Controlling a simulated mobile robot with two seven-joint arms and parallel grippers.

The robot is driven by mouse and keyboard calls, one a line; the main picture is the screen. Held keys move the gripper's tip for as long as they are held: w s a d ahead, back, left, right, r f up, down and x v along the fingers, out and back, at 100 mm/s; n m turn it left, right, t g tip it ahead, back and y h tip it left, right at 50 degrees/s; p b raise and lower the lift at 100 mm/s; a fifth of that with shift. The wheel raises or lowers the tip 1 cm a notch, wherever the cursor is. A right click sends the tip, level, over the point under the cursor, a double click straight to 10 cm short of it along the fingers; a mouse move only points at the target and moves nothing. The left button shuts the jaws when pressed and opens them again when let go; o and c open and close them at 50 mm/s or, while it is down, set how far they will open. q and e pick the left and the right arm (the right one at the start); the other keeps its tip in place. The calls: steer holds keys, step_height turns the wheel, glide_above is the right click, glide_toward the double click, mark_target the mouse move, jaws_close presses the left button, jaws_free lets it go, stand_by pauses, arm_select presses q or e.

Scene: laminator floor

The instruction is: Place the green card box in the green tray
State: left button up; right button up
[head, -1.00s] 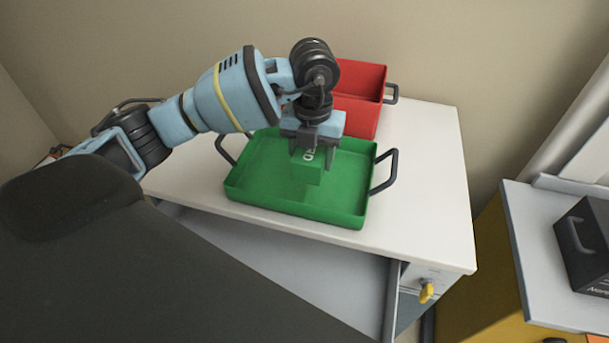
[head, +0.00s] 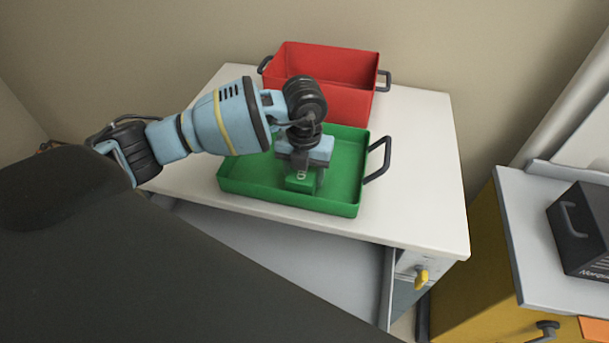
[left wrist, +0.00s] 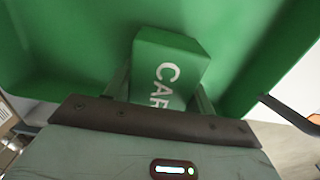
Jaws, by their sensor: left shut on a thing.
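The green card box (head: 299,181) is held in my left gripper (head: 306,177), which points down inside the green tray (head: 348,178). In the left wrist view the card box (left wrist: 170,68) shows white letters and sits between the two fingers (left wrist: 160,92), with the tray (left wrist: 65,40) around it. The box is low in the tray; I cannot tell whether it touches the tray floor. The tray lies on a white cabinet top with a black handle at its right. My right gripper is not in view.
A red bin (head: 335,85) with black handles stands behind the green tray on the white top (head: 425,150). Below is an open drawer (head: 270,255). At the right, a yellow cabinet (head: 475,270) carries a dark box (head: 583,232). The white top's right side is clear.

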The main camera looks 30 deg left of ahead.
arm_select(q)
steer(key=shift+f, duration=0.6)
steer(key=shift+f, duration=0.2)
steer(key=o, duration=1.1)
steer(key=shift+r, duration=0.1)
step_height(320, 180, up, 12)
steer(key=shift+r+p, duration=0.1)
steer(key=shift+p, duration=0.2)
